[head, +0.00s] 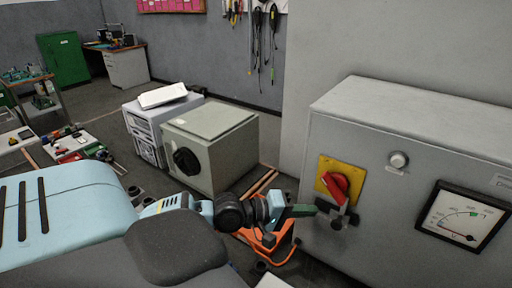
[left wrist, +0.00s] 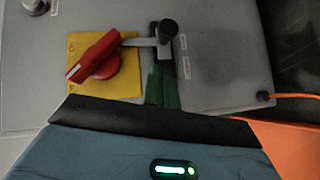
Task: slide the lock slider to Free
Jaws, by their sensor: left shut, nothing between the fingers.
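The lock slider (left wrist: 168,30) has a black knob and a grey bar, and sits beside a red rotary handle (left wrist: 95,57) on a yellow plate (left wrist: 128,82). In the head view, the slider (head: 347,218) is just below the red handle (head: 336,187) on the front of the grey cabinet (head: 400,130). My left gripper (head: 312,209) is at the slider's left. Its green fingers (left wrist: 162,85) are shut and empty, with the tips close to the slider; I cannot tell if they touch. Two small labels by the slider are unreadable. My right gripper is out of view.
A round knob (head: 398,160) and a voltmeter (head: 468,217) are on the cabinet front, right of the handle. An orange pallet jack (head: 262,243) stands on the floor behind my left gripper. A grey-green box (head: 212,145) stands farther back.

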